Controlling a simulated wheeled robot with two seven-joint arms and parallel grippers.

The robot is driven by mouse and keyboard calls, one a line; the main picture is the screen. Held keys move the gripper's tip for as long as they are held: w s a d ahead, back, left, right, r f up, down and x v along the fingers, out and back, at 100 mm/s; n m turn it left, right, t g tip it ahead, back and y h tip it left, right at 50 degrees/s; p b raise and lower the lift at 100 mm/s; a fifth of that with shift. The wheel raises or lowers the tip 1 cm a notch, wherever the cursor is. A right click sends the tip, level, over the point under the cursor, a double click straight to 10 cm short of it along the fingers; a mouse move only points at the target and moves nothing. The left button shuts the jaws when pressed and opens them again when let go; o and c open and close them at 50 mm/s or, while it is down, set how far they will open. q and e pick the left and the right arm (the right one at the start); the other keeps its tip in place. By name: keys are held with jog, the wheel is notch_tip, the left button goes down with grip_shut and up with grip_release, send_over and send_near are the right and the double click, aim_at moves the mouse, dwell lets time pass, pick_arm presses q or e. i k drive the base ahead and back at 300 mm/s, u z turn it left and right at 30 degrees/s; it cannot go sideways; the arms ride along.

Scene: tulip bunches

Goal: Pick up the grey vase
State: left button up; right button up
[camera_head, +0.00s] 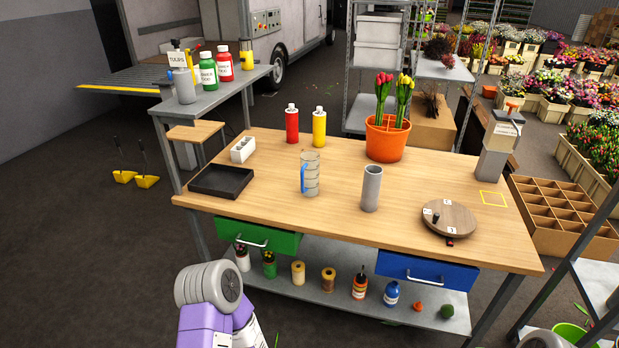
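A plain grey cylindrical vase (371,190) stands upright on the wooden table (270,205), right of the middle and near the front. Nothing touches it. Part of my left arm shows at the bottom left, in front of the table, but its gripper is out of the picture. A small rounded grey part at the bottom right edge looks like my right arm; its gripper is out of the picture too.
A clear measuring jug (311,174) stands left of the vase and a round wooden turntable (449,219) lies to its right. An orange pot (387,138) with tulips stands behind. A black tray (221,182), red bottle (292,124) and yellow bottle (319,126) are further left. The table's front edge is clear.

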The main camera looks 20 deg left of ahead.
aim_at(373, 175)
jog(key=k, duration=0.5)
jog(key=u, duration=0.75)
jog(key=i, duration=0.5)
jog(key=u, duration=0.45)
jog(key=i, duration=1.05)
jog(key=z, duration=1.15)
jog(key=i, duration=0.65)
jog(key=z, duration=0.65)
